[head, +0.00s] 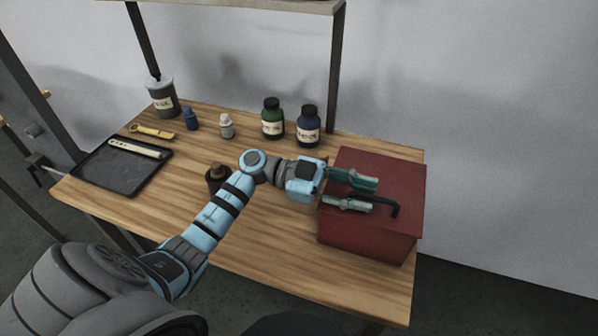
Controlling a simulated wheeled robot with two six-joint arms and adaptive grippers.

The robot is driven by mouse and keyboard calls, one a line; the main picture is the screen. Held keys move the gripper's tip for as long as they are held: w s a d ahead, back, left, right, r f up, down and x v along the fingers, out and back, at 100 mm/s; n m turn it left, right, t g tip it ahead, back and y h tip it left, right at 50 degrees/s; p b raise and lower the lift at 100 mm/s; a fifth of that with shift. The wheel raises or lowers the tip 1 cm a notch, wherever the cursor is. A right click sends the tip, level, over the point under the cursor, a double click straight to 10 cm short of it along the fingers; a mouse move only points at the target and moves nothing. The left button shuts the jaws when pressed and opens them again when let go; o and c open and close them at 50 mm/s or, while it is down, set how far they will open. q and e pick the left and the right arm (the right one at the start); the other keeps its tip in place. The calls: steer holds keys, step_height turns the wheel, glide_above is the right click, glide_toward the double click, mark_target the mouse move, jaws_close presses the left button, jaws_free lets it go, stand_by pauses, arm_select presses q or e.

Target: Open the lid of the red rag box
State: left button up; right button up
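The red rag box (371,237) stands at the right end of the wooden table. Its flat red lid (382,164) is closed on top. A black bar handle (385,203) shows on the lid. My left gripper (374,194) is over the lid, with its two teal fingers spread apart, one on the far side and one on the near side of the handle's left part. It looks open; I cannot tell whether the fingers touch the handle or the lid. My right gripper is not in view.
Two dark bottles, one green (272,120) and one blue (308,128), stand at the back. A black tray (115,178) lies at the left. A small dark container (216,178) stands beside my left arm. A shelf post (337,70) rises behind the box.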

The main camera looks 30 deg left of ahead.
arm_select(q)
steer(key=b+v, duration=0.2)
steer(key=v, duration=1)
steer(key=shift+s+r, duration=0.2)
steer(key=shift+s, duration=0.1)
steer(key=shift+a, duration=0.15)
